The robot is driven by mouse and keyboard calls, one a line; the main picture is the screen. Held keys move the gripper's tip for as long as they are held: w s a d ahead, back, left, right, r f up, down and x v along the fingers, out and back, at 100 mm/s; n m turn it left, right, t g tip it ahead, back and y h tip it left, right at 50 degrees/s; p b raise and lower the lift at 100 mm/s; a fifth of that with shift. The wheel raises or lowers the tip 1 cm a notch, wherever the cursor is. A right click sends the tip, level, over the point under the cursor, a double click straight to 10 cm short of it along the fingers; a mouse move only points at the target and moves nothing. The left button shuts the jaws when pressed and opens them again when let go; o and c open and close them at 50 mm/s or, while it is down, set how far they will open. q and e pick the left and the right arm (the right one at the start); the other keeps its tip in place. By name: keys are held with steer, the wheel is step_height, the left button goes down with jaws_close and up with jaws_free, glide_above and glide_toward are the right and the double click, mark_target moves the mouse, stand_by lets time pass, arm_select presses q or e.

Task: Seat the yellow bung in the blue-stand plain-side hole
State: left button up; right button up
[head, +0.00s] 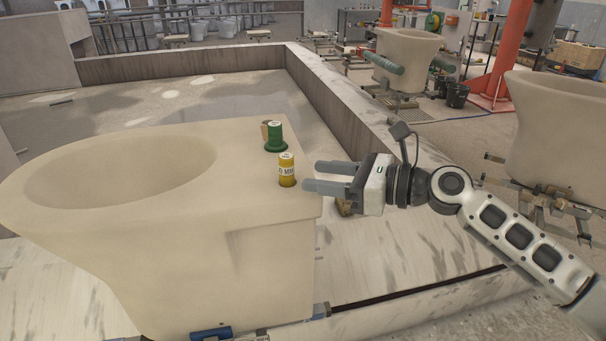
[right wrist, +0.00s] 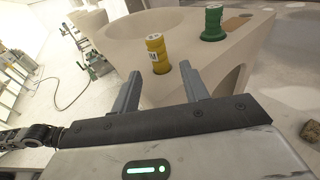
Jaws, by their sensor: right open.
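The yellow bung (head: 287,170) stands upright on the flat rear deck of a beige toilet bowl (head: 130,222), near its right edge. It also shows in the right wrist view (right wrist: 157,54), just beyond the fingertips. A blue stand part (head: 211,333) shows low under this bowl. My right gripper (head: 308,178) is open and empty, its two fingers pointing left at the yellow bung. In the right wrist view the open fingers (right wrist: 161,72) lie either side of the bung's line. I cannot tell whether the bung sits in a hole. My left gripper is not in view.
A green bung (head: 275,137) stands on the same deck just behind the yellow one, and also shows in the right wrist view (right wrist: 213,24). A low wall (head: 350,100) runs behind. Another bowl (head: 408,55) with green rolls stands farther back, and one more (head: 560,125) at right.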

steer(key=f+v, duration=0.1)
steer(key=v, duration=0.6)
steer(key=s+a+f+n+t+h, duration=0.1)
steer(key=s+a+f+n+h, duration=0.1)
steer(key=s+f+n, duration=0.5)
steer(key=s+a+f+n+t+h, duration=0.15)
steer(key=f+n, duration=0.35)
steer(key=f, duration=0.6)
steer(key=s+d+f+n+t+h, duration=0.1)
steer(key=s+d+f+n+h, duration=0.5)
steer(key=s+f+n+h, duration=0.2)
steer(key=s+f+n, duration=0.2)
steer(key=s+n, duration=0.2)
steer(key=n, duration=0.1)
steer(key=shift+b, duration=0.35)
